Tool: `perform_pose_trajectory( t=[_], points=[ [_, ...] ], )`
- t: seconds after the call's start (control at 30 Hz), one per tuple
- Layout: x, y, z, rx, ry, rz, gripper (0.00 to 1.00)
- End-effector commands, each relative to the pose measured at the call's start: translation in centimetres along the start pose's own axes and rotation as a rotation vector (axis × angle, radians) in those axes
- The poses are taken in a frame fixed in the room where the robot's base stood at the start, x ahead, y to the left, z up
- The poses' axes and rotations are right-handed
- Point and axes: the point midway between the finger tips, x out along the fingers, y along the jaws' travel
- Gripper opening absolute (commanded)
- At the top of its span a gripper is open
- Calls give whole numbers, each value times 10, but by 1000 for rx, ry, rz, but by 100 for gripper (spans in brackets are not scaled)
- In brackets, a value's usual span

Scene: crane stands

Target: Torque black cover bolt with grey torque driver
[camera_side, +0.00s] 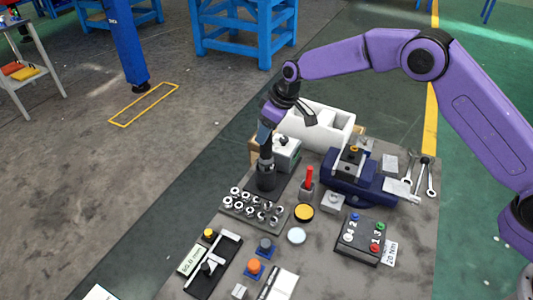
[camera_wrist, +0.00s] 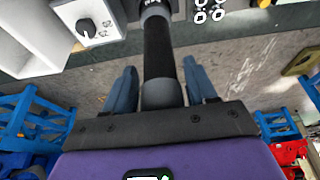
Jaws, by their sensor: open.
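A grey and black driver (camera_side: 266,174) stands upright on the bench, behind the socket rack. In the wrist view its dark shaft (camera_wrist: 158,52) runs between my two blue-grey fingers. My gripper (camera_side: 266,133) is open around its upper part. In the wrist view a gap shows between the shaft and each finger of my gripper (camera_wrist: 161,88). A small black-topped piece (camera_side: 265,245) sits on a blue base at the front. I cannot tell whether it is the black cover bolt.
A grey box with a black knob (camera_side: 287,152) and a white bin (camera_side: 330,128) stand close behind. A socket rack (camera_side: 255,208), a red-handled tool (camera_side: 308,180), a blue vise (camera_side: 350,182) and a button box (camera_side: 361,240) crowd the bench.

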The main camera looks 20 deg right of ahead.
Motion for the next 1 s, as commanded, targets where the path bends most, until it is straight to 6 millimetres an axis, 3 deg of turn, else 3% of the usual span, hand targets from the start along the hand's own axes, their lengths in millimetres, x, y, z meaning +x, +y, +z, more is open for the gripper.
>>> perform_pose_trajectory(
  t=[0.17,0.3,0.33,1.0],
  points=[
    [0,0,0,0,0,0,53],
    [0,0,0,0,0,0,8],
    [0,0,0,0,0,0,0],
    [-21,1,-10,0,8,2,0]
  ],
)
